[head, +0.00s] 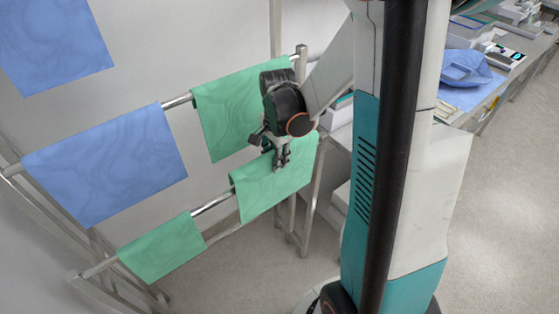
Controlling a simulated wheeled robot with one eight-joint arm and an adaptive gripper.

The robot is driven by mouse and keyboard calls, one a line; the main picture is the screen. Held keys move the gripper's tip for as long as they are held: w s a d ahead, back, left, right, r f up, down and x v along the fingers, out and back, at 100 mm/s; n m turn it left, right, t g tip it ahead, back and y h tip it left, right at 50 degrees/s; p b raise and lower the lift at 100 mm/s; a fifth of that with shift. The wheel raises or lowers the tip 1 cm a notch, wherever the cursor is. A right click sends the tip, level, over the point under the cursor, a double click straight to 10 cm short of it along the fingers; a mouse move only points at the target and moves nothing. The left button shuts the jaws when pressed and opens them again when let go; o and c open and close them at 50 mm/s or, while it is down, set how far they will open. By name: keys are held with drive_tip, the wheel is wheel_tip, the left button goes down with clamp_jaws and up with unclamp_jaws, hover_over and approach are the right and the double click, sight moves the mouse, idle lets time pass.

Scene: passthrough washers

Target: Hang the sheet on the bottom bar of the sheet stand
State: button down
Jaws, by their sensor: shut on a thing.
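The sheet stand (302,215) is a metal frame with several horizontal bars against a pale wall. Its bottom bar (212,204) shows between two green sheets. One green sheet (262,197) hangs at the right part of the bottom bar. My gripper (280,164) points down at this sheet's top edge and is shut on it; the fingertips are small and partly hidden against the cloth. The bar under this sheet is hidden, so I cannot tell how far the cloth lies over it. Another green sheet (160,248) hangs on the bottom bar at left.
A blue sheet (105,165) and a green sheet (225,115) hang on the bar above. Another blue sheet (55,45) hangs higher at left. A counter (470,95) with a blue bundle (465,68) stands at upper right. The floor (490,220) at right is clear.

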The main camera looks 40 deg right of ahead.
drive_tip(key=shift+w, duration=0.7)
drive_tip(key=shift+f+b, duration=3)
drive_tip(key=shift+f, duration=0.45)
